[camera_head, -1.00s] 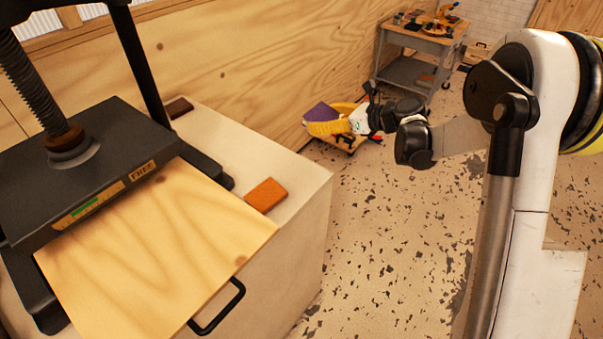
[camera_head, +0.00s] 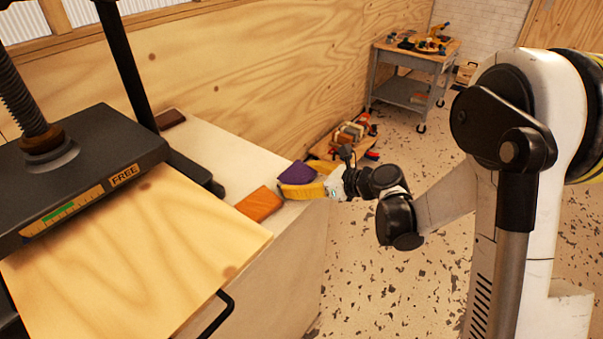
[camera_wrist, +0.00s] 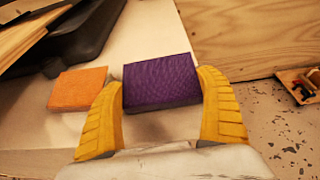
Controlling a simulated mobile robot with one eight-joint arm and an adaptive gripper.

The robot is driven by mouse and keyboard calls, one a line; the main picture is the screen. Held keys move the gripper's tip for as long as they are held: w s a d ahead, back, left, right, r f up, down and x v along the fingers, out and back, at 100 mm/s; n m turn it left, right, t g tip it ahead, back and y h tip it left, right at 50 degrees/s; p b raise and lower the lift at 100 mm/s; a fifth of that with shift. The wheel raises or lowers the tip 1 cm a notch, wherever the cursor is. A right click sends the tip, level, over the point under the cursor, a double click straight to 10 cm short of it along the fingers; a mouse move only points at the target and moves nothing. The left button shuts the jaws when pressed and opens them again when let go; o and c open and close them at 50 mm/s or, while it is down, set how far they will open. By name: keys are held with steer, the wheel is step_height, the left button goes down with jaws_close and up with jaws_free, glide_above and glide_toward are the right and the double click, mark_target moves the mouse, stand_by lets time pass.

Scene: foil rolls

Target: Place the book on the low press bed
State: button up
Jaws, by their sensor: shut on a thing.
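A purple book (camera_wrist: 160,82) is between the two yellow fingers of my gripper (camera_wrist: 162,108) in the wrist view. The fingers are shut on its left and right sides. In the head view the purple book (camera_head: 297,174) and my gripper (camera_head: 305,187) are over the right part of the pale counter, right of the press. Whether the book touches the counter I cannot tell. The press bed is a light wooden board (camera_head: 140,260) with a black handle at its front. The black press plate (camera_head: 75,170), marked FREE, is above the rear left of the board.
An orange block (camera_head: 259,204) lies on the counter between the board and my gripper; it also shows in the wrist view (camera_wrist: 78,88). A dark brown block (camera_head: 170,118) lies behind the press. A plywood wall (camera_head: 250,70) runs behind the counter. The board's front is clear.

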stand_by(0.3)
steer(key=shift+f, duration=0.15)
steer(key=o, duration=1)
steer(key=shift+o, duration=0.2)
